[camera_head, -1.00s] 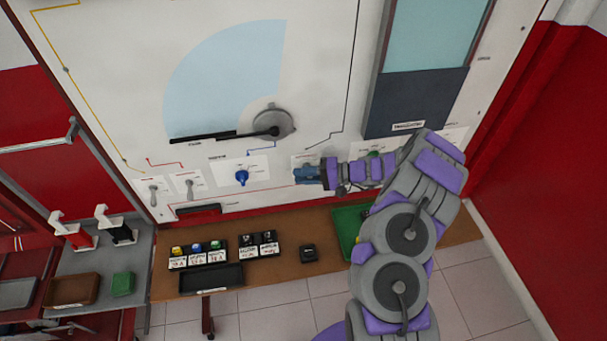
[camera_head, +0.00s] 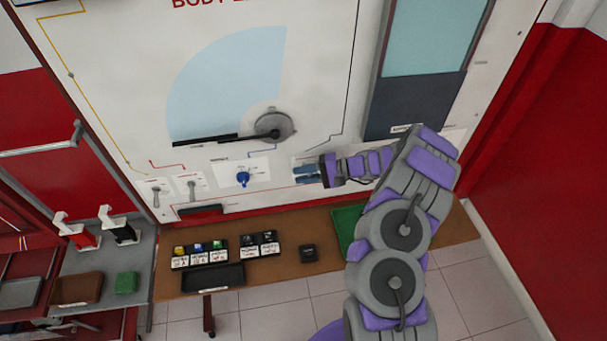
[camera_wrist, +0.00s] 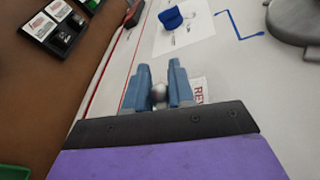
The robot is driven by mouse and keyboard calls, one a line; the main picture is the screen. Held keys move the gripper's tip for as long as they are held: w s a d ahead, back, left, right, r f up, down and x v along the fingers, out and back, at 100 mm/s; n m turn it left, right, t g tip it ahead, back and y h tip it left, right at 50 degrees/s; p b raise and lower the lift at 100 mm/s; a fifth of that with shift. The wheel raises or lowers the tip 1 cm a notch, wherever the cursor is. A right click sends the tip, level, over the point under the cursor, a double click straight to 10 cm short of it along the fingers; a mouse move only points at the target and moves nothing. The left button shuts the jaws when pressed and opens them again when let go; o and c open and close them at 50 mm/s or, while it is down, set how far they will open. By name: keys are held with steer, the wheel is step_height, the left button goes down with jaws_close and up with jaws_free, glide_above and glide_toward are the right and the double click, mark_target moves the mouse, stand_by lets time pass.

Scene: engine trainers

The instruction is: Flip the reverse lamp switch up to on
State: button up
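My gripper (camera_head: 307,174) is at the white panel, right of the blue knob, at a small label plate. In the wrist view its two blue fingers (camera_wrist: 159,85) stand a little apart, with a round metallic switch tip (camera_wrist: 158,93) between them. The tip about fills the gap, but I cannot tell whether the fingers press on it. A label (camera_wrist: 199,91) beginning "REV" lies just right of the fingers, partly hidden. The switch's lever and base are hidden, so its up or down position cannot be read.
A blue knob (camera_head: 243,178) and two grey lever switches (camera_head: 192,189) (camera_head: 156,194) are to the left on the panel. A large dial lever (camera_head: 272,127) is above. Below, a brown bench (camera_head: 285,275) holds small labelled boxes, a black tray (camera_head: 213,277) and a green tray (camera_head: 347,221).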

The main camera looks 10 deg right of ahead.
steer(key=o, duration=0.4)
steer(key=shift+d, duration=0.1)
steer(key=p+v, duration=0.1)
steer(key=v, duration=1.6)
steer(key=shift+d, duration=0.2)
